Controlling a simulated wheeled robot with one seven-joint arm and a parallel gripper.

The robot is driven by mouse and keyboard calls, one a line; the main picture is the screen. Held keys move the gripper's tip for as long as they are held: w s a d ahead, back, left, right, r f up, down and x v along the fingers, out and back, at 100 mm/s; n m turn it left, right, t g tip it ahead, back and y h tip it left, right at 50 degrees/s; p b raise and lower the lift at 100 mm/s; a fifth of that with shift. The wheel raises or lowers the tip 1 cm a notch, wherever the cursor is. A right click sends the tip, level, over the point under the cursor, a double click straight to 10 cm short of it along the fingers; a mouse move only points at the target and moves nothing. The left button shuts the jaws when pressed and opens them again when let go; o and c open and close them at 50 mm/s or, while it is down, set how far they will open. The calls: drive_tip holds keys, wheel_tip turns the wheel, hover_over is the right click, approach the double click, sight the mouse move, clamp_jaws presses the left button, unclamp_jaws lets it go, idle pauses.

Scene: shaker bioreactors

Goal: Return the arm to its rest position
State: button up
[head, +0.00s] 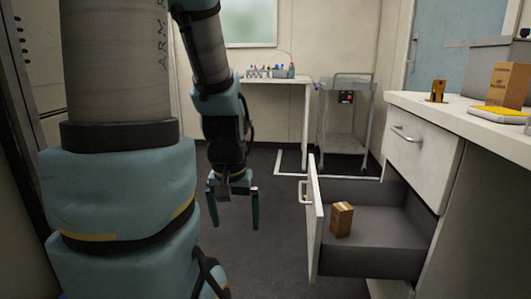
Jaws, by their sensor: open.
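My arm comes down from the top on the left of the head view. My gripper (234,208) points downward with its two green fingers apart and nothing between them. It hangs over the dark floor, to the left of the open lower drawer (375,258). A small brown box (341,220) stands inside the drawer near its front panel. The gripper is apart from both the drawer and the box.
The drawer's white front (315,225) juts out beside my gripper. A counter (450,115) at right bears a brown carton (508,84) and a yellow-topped item (499,115). A wheeled cart (346,130) and a white table (270,81) with bottles stand behind. Floor between is clear.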

wheel_tip(320, 180, up, 27)
drive_tip(key=p, duration=2.7)
drive_tip(key=shift+f, duration=0.2)
drive_tip(key=shift+s, duration=0.1)
